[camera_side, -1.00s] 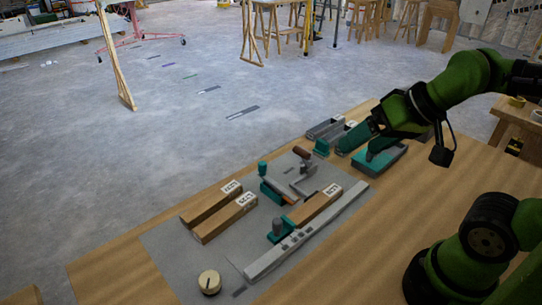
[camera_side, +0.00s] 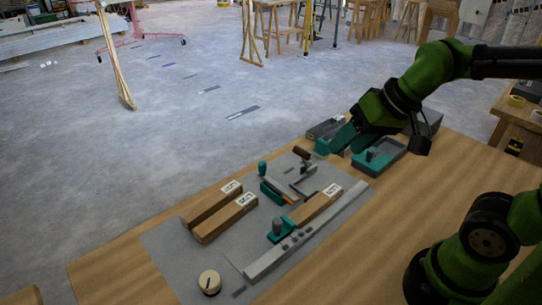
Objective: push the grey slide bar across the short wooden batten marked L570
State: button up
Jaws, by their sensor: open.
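A long light grey bar (camera_side: 320,223) lies along the front of the grey mat, beside a short wooden batten (camera_side: 313,209). The batten has a white end label too small to read surely. A teal block with a knob (camera_side: 278,231) stands at the batten's near-left end, against the bar. Two more labelled wooden battens (camera_side: 208,206) (camera_side: 222,223) lie to the left. My gripper (camera_side: 345,142) is open behind the mat, near the grey trays, away from the bar and battens. Its fingertips are partly hard to separate from the teal parts there.
A teal-lined grey tray (camera_side: 380,160) holding a knobbed piece and a grey tray (camera_side: 324,128) stand at the back. A teal-handled tool (camera_side: 272,187) and a brown-handled clamp (camera_side: 303,168) lie mid-mat. A round dial (camera_side: 209,283) sits at front left.

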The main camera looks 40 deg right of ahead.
jog(key=w+g, duration=0.2)
jog(key=w, duration=0.7)
jog(key=m+g+h, duration=0.2)
jog(key=m+g, duration=0.1)
jog(key=g, duration=0.1)
send_over(262, 163)
jog(key=shift+f, duration=1)
notch_tip(262, 163, down, 16)
jog(key=shift+f, duration=0.1)
grip_shut()
